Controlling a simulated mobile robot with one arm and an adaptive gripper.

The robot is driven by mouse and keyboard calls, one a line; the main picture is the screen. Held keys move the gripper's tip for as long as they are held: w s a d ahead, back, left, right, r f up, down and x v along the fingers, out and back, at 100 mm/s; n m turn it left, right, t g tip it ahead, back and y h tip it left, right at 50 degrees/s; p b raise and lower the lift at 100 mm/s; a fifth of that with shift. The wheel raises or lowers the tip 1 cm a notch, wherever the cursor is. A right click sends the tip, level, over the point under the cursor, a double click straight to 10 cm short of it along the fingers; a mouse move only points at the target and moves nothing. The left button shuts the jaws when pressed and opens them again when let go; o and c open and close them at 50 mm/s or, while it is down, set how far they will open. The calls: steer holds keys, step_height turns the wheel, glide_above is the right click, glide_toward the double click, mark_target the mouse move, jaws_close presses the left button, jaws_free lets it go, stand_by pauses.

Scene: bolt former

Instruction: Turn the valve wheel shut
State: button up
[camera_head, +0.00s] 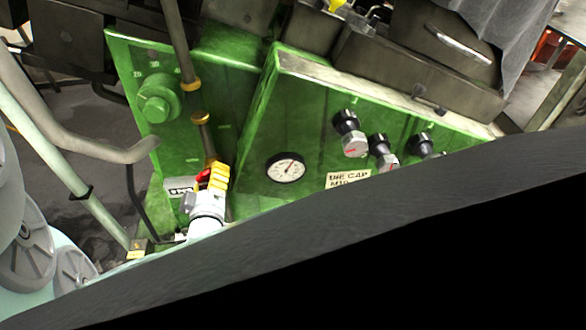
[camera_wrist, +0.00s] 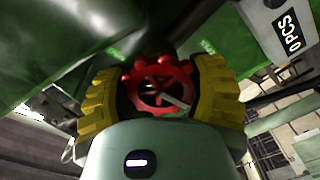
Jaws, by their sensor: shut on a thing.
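The red valve wheel (camera_wrist: 160,85) sits in the middle of the wrist view, with knobs on its rim and spokes inside. My gripper (camera_wrist: 163,92) has yellow ribbed fingers closed on the wheel from its left and right sides. In the head view my gripper (camera_head: 213,178) is at the lower part of the green panel, and only a small red piece of the wheel (camera_head: 203,175) shows beside the yellow finger. The rest of the wheel is hidden there.
A green machine panel (camera_head: 240,150) carries a round gauge (camera_head: 285,167) and several black and silver knobs (camera_head: 350,133) to the right. A brown pipe (camera_head: 180,45) runs down to the valve. A large dark surface covers the lower right. A grey pipe (camera_head: 90,150) is at left.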

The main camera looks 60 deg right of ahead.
steer(key=shift+f+m+b, duration=0.2)
steer(key=shift+m+b, duration=0.1)
steer(key=shift+m, duration=0.9)
steer(key=o, duration=1.3)
steer(key=shift+r, duration=0.1)
steer(key=shift+c, duration=0.2)
steer(key=shift+r, duration=0.1)
